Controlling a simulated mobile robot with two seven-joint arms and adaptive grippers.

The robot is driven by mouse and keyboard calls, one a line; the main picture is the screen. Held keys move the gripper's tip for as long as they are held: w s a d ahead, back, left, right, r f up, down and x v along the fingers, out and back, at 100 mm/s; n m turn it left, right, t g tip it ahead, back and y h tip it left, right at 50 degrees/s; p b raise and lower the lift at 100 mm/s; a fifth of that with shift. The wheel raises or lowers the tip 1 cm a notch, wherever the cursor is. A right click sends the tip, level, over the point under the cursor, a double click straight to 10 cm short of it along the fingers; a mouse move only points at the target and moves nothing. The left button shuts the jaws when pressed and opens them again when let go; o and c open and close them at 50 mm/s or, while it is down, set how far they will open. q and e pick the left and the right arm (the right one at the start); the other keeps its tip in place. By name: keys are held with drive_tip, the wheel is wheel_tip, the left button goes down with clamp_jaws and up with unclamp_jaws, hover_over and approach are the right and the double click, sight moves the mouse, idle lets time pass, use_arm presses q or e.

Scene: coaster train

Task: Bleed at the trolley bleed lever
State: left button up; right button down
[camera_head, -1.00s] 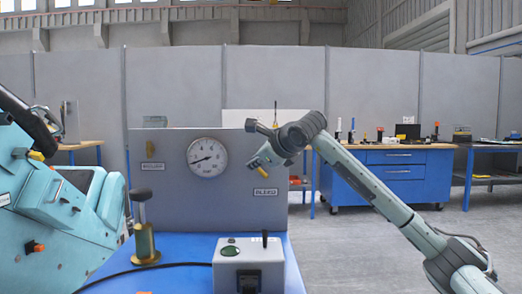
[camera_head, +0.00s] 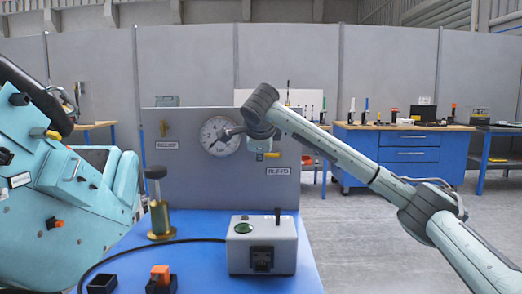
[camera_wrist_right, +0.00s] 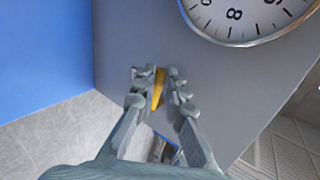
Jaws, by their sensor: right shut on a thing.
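The yellow bleed lever (camera_head: 272,155) is on the grey upright panel (camera_head: 190,185), just above the BLEED label (camera_head: 282,171). My right gripper (camera_head: 267,150) is at the lever, and only a small yellow end shows past it. In the right wrist view the yellow lever (camera_wrist_right: 157,90) stands between the two fingers of my right gripper (camera_wrist_right: 156,84), which is shut on it. My left gripper is not in view.
A brass plunger (camera_head: 161,215), a grey control box (camera_head: 262,245) and an orange-topped block (camera_head: 161,275) stand on the blue surface (camera_head: 205,222). A teal machine (camera_head: 50,200) fills the left side.

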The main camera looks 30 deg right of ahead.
drive_tip(key=shift+f, duration=0.15)
idle(0.4)
drive_tip(key=c, duration=1.9)
unclamp_jaws()
drive_tip(key=shift+o, duration=0.2)
drive_tip(key=v, duration=1.2)
drive_tip(key=shift+a, duration=0.15)
drive_tip(key=shift+f, duration=0.15)
